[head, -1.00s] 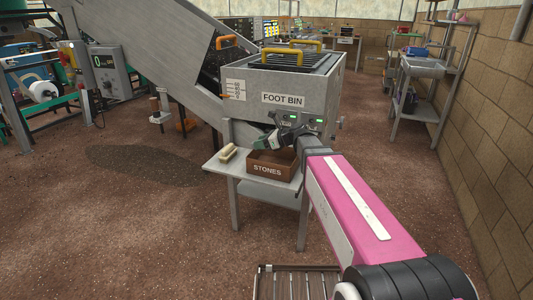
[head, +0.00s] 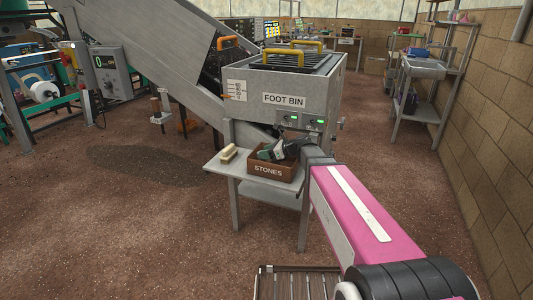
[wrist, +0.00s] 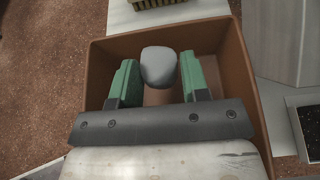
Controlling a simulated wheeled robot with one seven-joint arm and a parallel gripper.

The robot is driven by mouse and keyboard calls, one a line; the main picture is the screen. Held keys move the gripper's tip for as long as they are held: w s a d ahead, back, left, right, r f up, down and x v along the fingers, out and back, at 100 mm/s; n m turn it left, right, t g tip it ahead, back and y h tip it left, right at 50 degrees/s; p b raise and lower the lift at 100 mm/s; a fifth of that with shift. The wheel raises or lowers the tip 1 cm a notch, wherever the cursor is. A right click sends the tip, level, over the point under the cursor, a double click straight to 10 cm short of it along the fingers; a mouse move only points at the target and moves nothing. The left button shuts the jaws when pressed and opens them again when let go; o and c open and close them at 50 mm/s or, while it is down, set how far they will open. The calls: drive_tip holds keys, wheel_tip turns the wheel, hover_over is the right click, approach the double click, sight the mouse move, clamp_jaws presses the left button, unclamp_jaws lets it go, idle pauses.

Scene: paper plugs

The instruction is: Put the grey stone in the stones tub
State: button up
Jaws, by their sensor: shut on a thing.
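The grey stone (wrist: 158,64) is smooth and rounded, held between the green fingers of my gripper (wrist: 160,82) in the wrist view. My gripper is shut on it. The brown stones tub (wrist: 239,70) surrounds the fingers and stone on the sides that show. In the head view the tub (head: 287,175), marked STONES, stands on a small metal shelf. My gripper (head: 266,153) points down into its open top there. I cannot make out the stone in the head view. The gripper body hides the tub's near part in the wrist view, and whether the stone touches the tub floor cannot be told.
A brush (head: 228,153) lies on the shelf (head: 219,166) left of the tub. The metal foot bin (head: 290,88) rises right behind, with a small panel with green lights (head: 302,121) on its front. The floor to the left is open.

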drive_tip(key=shift+f, duration=0.6)
drive_tip(key=o, duration=1)
drive_tip(key=shift+c, duration=0.2)
drive_tip(key=shift+r, duration=0.55)
drive_tip(key=v, duration=1.2)
drive_tip(key=shift+r, duration=0.15)
